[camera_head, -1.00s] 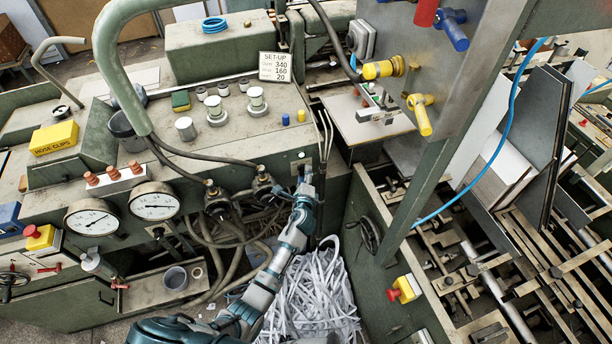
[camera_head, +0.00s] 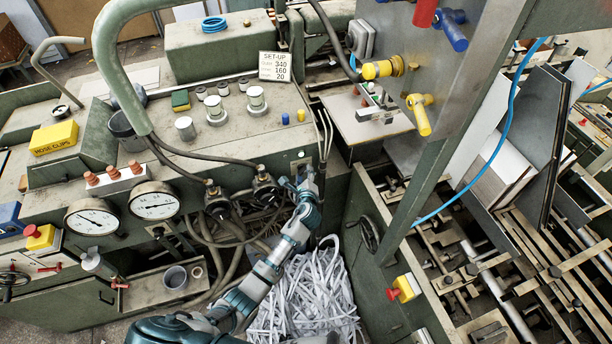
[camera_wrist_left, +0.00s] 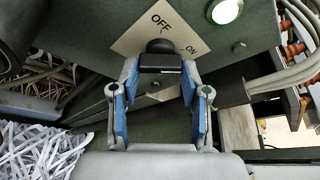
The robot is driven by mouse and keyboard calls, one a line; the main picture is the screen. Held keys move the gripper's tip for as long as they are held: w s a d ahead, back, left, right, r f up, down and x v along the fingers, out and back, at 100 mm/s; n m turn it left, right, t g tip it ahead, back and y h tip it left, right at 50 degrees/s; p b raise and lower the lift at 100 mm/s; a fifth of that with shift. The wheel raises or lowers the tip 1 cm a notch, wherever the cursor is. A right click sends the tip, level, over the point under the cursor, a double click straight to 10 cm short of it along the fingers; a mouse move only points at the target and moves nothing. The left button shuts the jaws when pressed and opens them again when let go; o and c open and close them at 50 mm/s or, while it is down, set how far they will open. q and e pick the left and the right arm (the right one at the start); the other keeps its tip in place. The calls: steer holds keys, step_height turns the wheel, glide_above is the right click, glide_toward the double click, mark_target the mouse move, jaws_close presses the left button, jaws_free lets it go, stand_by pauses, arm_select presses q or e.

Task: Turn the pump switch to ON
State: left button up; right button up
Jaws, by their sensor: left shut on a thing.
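The pump switch (camera_wrist_left: 160,48) is a black knob with a bar-shaped handle, on a pale plate marked OFF and ON. In the left wrist view the plate looks tilted, with OFF at its top and ON to the right of the knob. My left gripper (camera_wrist_left: 160,72) is shut on the bar, with a blue-padded finger at each side. In the head view my left gripper (camera_head: 303,182) is at the front face of the green machine and hides most of the switch. I cannot tell which mark the knob points to. My right gripper is not in view.
A lit round lamp (camera_wrist_left: 225,11) is beside the plate. Grey cables (camera_wrist_left: 285,80) run close on the right of the gripper. Black valves (camera_head: 264,188) and hoses are left of it in the head view. Shredded paper (camera_head: 312,300) lies below my arm.

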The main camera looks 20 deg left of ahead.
arm_select(q)
steer(key=shift+w+a+r, duration=0.1)
steer(key=shift+a+r, duration=0.05)
steer(key=shift+a, duration=0.1)
steer(key=o, duration=0.9)
steer(key=shift+o, duration=1.2)
steer(key=shift+w+a, duration=0.1)
steer(key=shift+a, duration=0.05)
steer(key=shift+s, duration=0.25)
steer(key=v, duration=1.1)
steer(key=shift+s, duration=0.2)
